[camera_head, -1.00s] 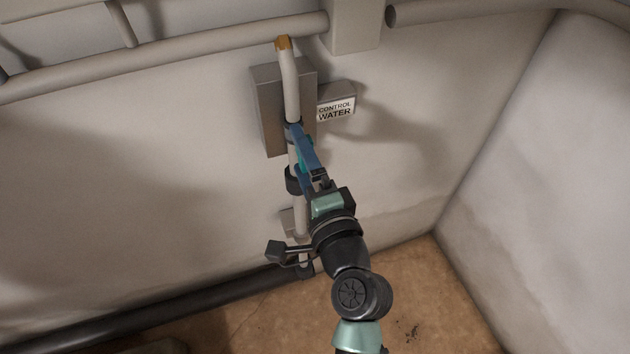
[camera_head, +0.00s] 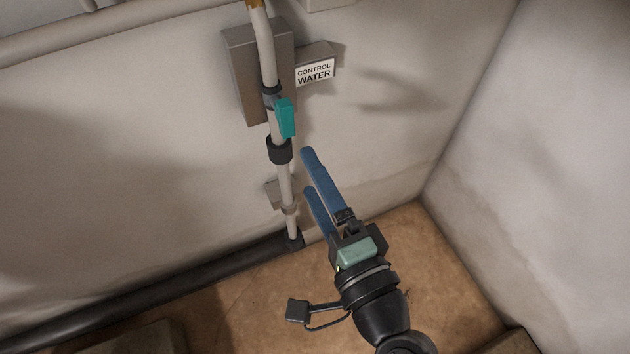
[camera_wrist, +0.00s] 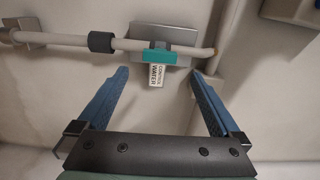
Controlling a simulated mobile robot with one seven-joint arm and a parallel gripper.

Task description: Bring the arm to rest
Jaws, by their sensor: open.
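My gripper (camera_head: 307,172) has two blue fingers, spread apart with nothing between them. In the head view it is in front of the wall, to the right of and below the teal valve handle (camera_head: 286,118). The handle sits on a pale vertical pipe (camera_head: 265,45) and is clear of the fingers. In the wrist view the open fingers (camera_wrist: 155,85) frame the handle (camera_wrist: 160,57) ahead of them, with a gap.
A grey metal plate (camera_head: 240,75) backs the pipe, beside a "CONTROL WATER" sign (camera_head: 315,73). A dark pipe (camera_head: 150,295) runs along the wall's foot. A side wall (camera_head: 560,150) stands at right. Open floor (camera_head: 430,260) lies below.

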